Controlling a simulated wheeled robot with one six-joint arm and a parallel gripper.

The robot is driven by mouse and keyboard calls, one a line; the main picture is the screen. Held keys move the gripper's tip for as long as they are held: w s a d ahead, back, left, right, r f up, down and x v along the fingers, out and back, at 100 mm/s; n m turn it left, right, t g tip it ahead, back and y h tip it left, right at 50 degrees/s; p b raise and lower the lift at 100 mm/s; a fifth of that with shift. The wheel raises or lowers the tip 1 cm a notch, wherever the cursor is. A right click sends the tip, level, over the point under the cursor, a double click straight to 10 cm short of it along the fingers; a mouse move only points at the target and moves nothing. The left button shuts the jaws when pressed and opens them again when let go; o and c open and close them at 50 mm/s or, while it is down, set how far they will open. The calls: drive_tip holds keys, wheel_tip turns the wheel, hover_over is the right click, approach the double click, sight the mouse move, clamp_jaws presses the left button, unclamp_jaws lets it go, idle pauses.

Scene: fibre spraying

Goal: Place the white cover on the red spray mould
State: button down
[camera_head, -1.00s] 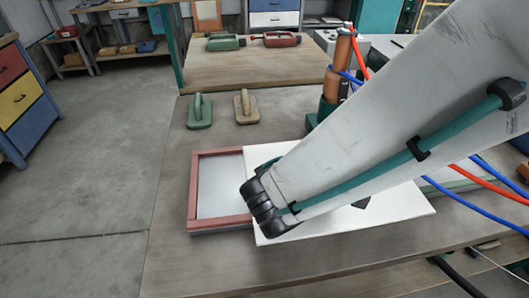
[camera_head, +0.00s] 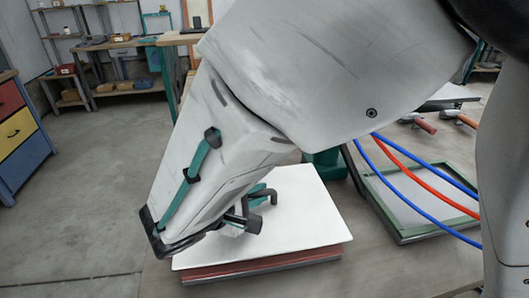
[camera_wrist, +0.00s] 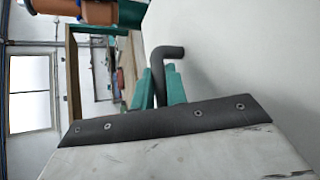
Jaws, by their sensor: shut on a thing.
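The white cover (camera_head: 305,222) is a flat white plate with a dark bent handle (camera_head: 264,196). It lies over the red spray mould (camera_head: 270,266), whose red front edge shows just below the plate. The rest of the mould is hidden, and I cannot tell if the plate fully touches it. My gripper (camera_head: 252,198) is low over the plate, its teal fingers shut on the handle. In the wrist view my gripper (camera_wrist: 160,88) holds the dark handle (camera_wrist: 163,60) beside the white cover (camera_wrist: 235,60).
A green-framed mould (camera_head: 440,230) lies to the right on the wooden table. Blue and red hoses (camera_head: 420,190) cross over it. A green stand (camera_head: 325,163) is behind the cover, partly hidden by my arm. Open floor (camera_head: 80,190) lies to the left.

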drive_tip(key=shift+f, duration=1.75)
drive_tip(key=c, duration=1.4)
unclamp_jaws()
drive_tip(key=shift+d, duration=0.1)
